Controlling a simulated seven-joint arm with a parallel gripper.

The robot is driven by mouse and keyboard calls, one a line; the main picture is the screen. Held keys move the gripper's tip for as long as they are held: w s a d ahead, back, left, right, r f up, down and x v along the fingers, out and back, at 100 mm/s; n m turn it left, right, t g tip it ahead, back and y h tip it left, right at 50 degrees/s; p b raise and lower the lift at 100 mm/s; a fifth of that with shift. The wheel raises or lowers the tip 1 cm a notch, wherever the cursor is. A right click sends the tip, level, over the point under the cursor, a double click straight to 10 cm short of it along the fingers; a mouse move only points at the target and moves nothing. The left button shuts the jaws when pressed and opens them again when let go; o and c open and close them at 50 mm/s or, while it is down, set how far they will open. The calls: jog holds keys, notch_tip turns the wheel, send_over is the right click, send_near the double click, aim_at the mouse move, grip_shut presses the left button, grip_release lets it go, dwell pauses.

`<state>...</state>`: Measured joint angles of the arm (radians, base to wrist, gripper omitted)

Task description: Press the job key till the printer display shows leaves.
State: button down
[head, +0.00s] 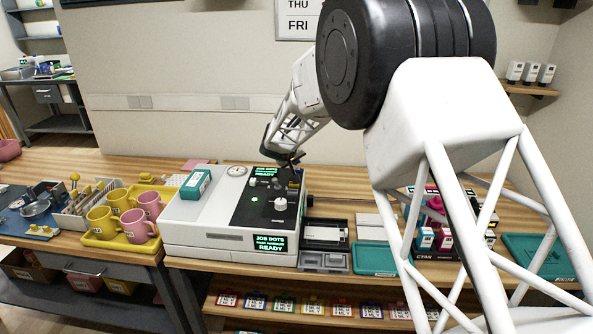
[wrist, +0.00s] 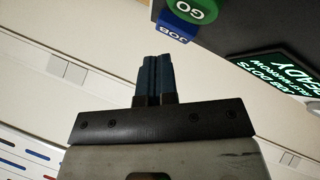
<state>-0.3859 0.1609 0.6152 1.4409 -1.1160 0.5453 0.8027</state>
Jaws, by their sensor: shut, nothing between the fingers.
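The white printer (head: 200,238) stands on the wooden bench with a black control panel on its right side. Its front display (head: 270,244) reads JOB DOTS and READY; a second display (head: 266,171) at the panel's back shows similar text. In the wrist view a display (wrist: 280,75) also reads JOB DOTS and READY. The blue job key (wrist: 177,28) and the green GO key (wrist: 195,9) show at the top there. My gripper (wrist: 153,57) is shut and empty, its tips apart from the job key in the picture. In the head view my gripper (head: 293,163) is small above the panel's back.
A yellow tray (head: 100,240) with yellow and pink mugs stands left of the printer. A teal box (head: 196,184) lies on the printer top. A dark tray (head: 325,234) and ink bottles (head: 435,235) are to the right, partly behind my arm.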

aim_at(295, 169)
jog(key=shift+f, duration=0.9)
dwell(1.6)
jog(key=shift+r, duration=0.1)
dwell(0.3)
jog(key=shift+r, duration=0.8)
jog(key=shift+r, duration=0.1)
jog(key=shift+r, duration=2.4)
